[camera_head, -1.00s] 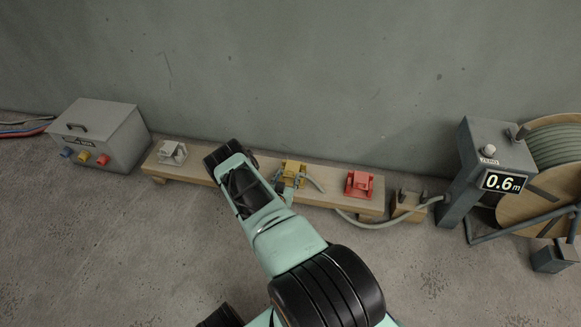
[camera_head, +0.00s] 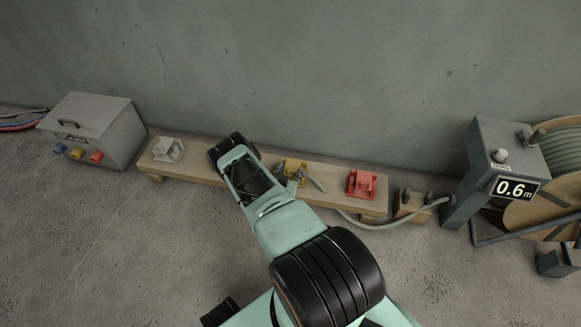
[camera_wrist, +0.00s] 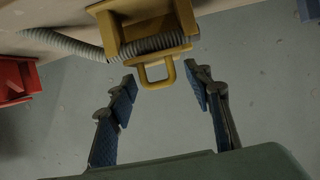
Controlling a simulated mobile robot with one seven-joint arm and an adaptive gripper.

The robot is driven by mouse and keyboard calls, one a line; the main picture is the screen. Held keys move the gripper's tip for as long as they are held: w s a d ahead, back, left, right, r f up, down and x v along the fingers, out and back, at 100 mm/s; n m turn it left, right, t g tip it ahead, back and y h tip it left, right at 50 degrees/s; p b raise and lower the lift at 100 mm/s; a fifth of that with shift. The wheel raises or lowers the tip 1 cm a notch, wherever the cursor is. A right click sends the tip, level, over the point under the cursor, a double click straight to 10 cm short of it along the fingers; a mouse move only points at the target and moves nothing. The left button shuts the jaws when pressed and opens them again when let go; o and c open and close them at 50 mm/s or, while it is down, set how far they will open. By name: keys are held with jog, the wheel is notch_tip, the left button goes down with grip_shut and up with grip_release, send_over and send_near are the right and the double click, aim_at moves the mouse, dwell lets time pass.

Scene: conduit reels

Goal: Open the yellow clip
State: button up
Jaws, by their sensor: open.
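The yellow clip (camera_head: 294,166) sits on the wooden beam (camera_head: 210,172), between the white and red clips. In the wrist view the yellow clip (camera_wrist: 150,28) is at the top, with the grey ribbed conduit (camera_wrist: 68,42) running across it. Its loop-shaped handle (camera_wrist: 157,80) sticks out toward my gripper (camera_wrist: 162,84). My gripper is open, with one blue-padded finger on each side of the loop and a gap to both. In the head view my arm hides most of the gripper.
A red clip (camera_head: 361,184) stands to the right and a white clip (camera_head: 169,150) to the left. A grey box (camera_head: 98,125) is at far left. A post with a 0.6 m display (camera_head: 517,189) and a reel (camera_head: 530,215) stand at right. Floor in front is clear.

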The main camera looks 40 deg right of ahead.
jog(key=shift+d, duration=0.1)
jog(key=shift+c, duration=0.4)
grip_shut()
